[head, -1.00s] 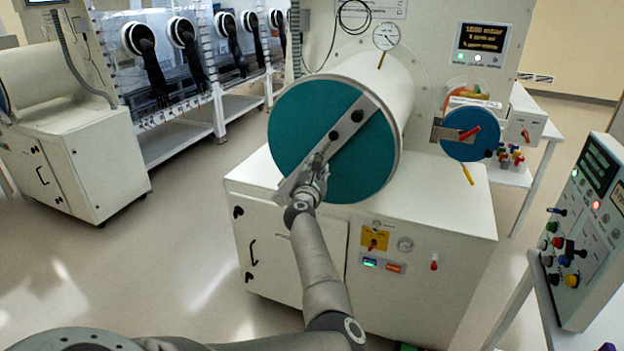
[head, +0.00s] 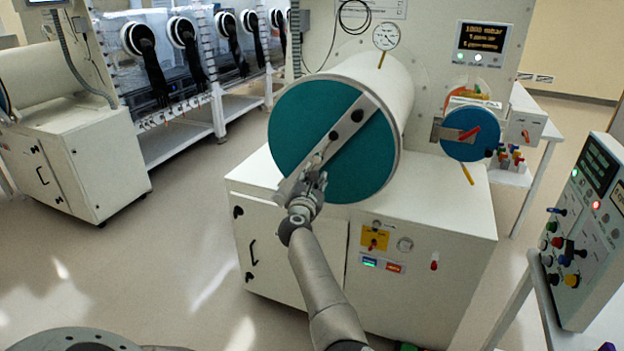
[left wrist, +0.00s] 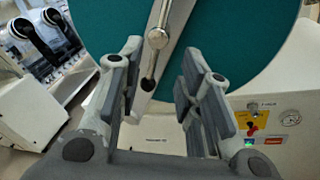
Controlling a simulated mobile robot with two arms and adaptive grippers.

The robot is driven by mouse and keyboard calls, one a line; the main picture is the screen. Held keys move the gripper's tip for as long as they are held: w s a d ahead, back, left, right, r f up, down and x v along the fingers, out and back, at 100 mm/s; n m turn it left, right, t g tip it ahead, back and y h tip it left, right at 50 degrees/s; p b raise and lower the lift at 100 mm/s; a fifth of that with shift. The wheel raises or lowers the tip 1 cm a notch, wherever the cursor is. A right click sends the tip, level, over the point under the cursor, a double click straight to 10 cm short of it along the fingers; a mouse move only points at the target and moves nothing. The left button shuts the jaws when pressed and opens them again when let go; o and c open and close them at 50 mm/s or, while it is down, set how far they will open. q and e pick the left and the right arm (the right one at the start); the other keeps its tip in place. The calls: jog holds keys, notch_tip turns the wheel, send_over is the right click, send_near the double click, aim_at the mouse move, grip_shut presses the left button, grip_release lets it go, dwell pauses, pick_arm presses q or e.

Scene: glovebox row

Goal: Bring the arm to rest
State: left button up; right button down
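My left gripper (head: 315,175) is in front of the round teal door (head: 365,160) of a white cylindrical chamber. In the left wrist view my left gripper (left wrist: 162,65) has its fingers spread wide. A metal lever (left wrist: 152,65) with a ball-shaped hub, mounted on the pale bar (head: 352,125) across the door, shows between and beyond the fingers. The fingers do not close on it. I cannot tell the exact gap between fingertips and bar. My right gripper is not in view.
The chamber sits over a white cabinet (head: 400,255). A smaller blue round door (head: 470,134) is to its right. A control panel (head: 590,215) with knobs stands at the right edge. Gloveboxes (head: 170,60) line the back left. The floor (head: 190,240) at left is clear.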

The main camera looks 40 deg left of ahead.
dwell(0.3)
